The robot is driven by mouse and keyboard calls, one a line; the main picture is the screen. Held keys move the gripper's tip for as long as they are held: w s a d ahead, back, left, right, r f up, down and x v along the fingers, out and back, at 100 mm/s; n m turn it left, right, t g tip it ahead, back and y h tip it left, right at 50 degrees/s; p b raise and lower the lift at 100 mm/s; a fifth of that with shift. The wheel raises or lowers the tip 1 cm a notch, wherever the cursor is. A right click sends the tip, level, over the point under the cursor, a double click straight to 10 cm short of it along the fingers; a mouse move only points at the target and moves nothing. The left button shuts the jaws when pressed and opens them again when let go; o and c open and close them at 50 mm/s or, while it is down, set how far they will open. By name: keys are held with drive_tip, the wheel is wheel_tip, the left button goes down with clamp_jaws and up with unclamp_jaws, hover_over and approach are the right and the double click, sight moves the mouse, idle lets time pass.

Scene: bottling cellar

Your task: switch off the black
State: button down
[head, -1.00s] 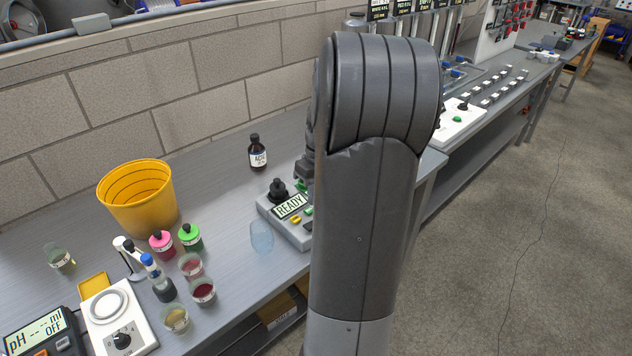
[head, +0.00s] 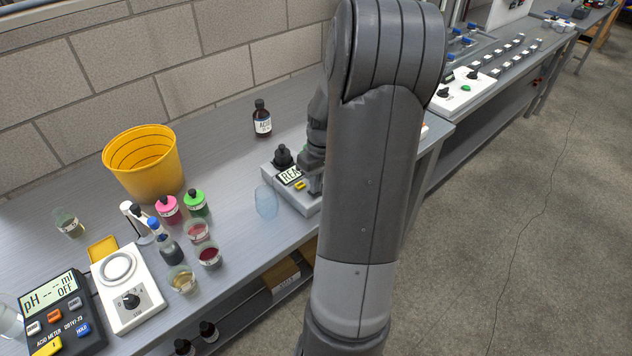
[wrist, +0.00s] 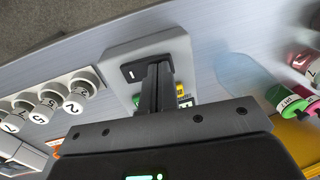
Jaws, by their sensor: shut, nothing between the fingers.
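A grey device (head: 298,203) with a black knob (head: 283,155) and a display (head: 289,175) stands on the bench. Only "REA" of its lettering shows beside my arm. In the wrist view the same grey device (wrist: 120,55) lies under my fingers, with a small black switch (wrist: 133,72) at one end, a yellow button (wrist: 182,90) and a bit of green. My gripper (wrist: 160,68) is shut and empty, its tips right beside the black switch. I cannot tell whether they touch it. In the head view my gripper (head: 315,188) is over the device's right part, which my arm partly hides.
A clear bluish cup (head: 266,201) stands just left of the device, and a brown acid bottle (head: 262,118) behind it. A yellow bucket (head: 143,165), dropper bottles, sample cups, a white stirrer (head: 128,290) and an acid meter (head: 62,315) stand to the left.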

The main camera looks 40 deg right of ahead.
drive_tip(key=shift+a+f, duration=0.1)
drive_tip(key=shift+f, duration=0.05)
drive_tip(key=shift+d+r, duration=0.25)
drive_tip(key=shift+d, duration=0.55)
wheel_tip(320, 180, up, 14)
drive_tip(key=a, duration=0.2)
idle(0.4)
drive_tip(key=shift+a, duration=0.15)
